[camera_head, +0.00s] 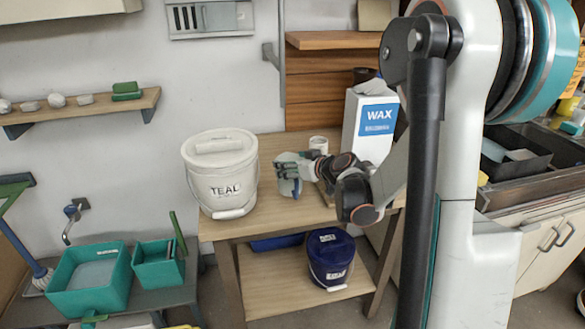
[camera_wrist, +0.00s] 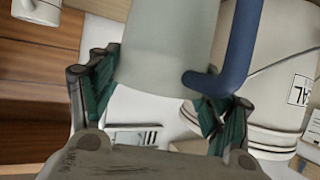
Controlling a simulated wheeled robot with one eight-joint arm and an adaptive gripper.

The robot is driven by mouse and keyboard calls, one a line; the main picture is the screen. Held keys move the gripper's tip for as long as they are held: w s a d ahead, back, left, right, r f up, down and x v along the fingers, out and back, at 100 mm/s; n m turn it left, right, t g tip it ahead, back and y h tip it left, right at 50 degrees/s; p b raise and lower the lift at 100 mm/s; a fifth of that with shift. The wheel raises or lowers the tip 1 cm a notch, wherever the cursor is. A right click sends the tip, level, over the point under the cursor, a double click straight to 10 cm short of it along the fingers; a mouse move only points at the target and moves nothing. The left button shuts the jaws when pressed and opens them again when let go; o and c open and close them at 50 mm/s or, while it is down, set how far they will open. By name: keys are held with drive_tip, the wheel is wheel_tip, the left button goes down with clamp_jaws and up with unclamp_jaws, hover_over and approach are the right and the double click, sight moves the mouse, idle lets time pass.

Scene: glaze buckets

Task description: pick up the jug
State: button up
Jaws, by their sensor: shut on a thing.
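The jug (camera_wrist: 165,45) is pale grey with a blue handle (camera_wrist: 240,50) and fills the upper middle of the wrist view. My gripper (camera_wrist: 160,108) is shut on its body, with one green-padded finger on each side. The right finger is close beside the lower end of the handle. In the head view, my gripper (camera_head: 298,167) is over the wooden table, and the jug (camera_head: 288,187) shows only as a small, partly hidden shape at the fingers. I cannot tell whether the jug touches the tabletop.
A white lidded TEAL bucket (camera_head: 222,180) stands just left of my gripper. A WAX box (camera_head: 368,125) and a small white cup (camera_head: 318,143) stand behind it. A dark blue bucket (camera_head: 330,262) is on the lower shelf. The table's front edge is bare.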

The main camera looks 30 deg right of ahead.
wheel_tip(320, 180, up, 16)
drive_tip(key=p, duration=0.5)
drive_tip(key=shift+r+p, duration=0.15)
drive_tip(key=shift+p, duration=0.2)
idle(0.4)
drive_tip(key=shift+s, duration=0.1)
